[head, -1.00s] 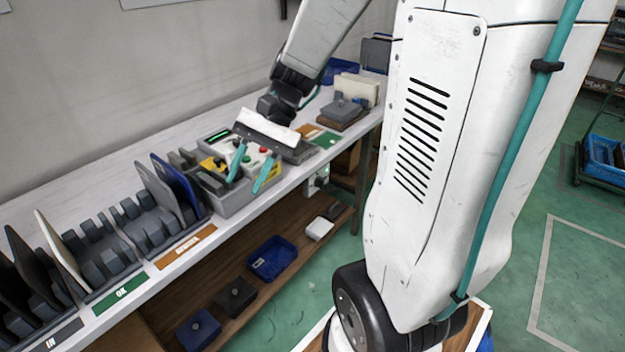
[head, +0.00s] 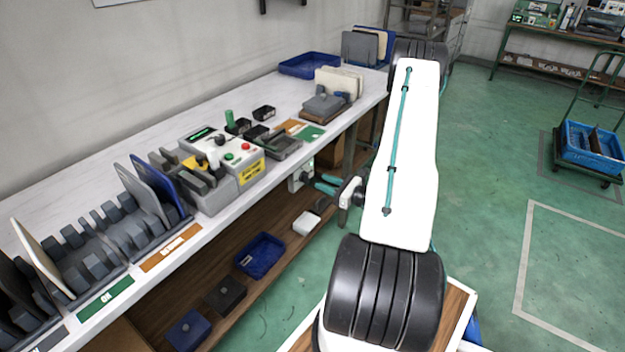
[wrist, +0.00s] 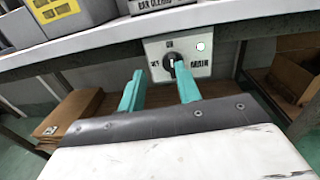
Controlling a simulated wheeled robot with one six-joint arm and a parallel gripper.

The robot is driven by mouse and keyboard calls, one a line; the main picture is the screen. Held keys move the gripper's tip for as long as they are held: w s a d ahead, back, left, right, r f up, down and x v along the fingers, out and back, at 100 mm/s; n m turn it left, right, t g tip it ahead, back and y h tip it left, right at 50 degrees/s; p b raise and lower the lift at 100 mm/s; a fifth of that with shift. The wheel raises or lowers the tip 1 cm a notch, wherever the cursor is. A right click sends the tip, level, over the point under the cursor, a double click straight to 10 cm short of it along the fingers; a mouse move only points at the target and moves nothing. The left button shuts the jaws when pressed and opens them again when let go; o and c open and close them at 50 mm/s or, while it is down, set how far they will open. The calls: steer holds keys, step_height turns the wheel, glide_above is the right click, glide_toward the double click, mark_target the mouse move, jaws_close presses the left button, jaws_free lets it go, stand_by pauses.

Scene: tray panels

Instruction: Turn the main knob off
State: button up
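The main knob (wrist: 172,60) is black with a pale upright mark, on a light plate (wrist: 203,70) lettered "MAIN" under the bench edge. A word above the knob looks like "ON"; the lettering at its left is partly hidden. In the head view the plate (head: 297,184) is on the bench front, and the dark knob (head: 306,177) shows at its right side. My gripper (wrist: 159,68) is open and empty, its teal fingers pointing at the plate. The knob appears between the fingertips, nearer the right one; contact cannot be told. My gripper also shows in the head view (head: 316,182).
A grey control box (head: 222,170) with buttons stands on the bench (head: 110,195) above the plate. A lower wooden shelf (head: 285,240) holds a blue bin (head: 260,255) and a white box (head: 306,223).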

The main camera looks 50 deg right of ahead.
mark_target(309, 177)
steer(key=shift+m+h, duration=0.6)
steer(key=shift+h, duration=0.2)
steer(key=w, duration=0.2)
steer(key=w+f, duration=0.1)
steer(key=w, duration=0.1)
steer(key=w+f, duration=0.1)
steer(key=w, duration=0.1)
steer(key=shift+w+d, duration=0.25)
steer(key=shift+d, duration=0.05)
jaws_close()
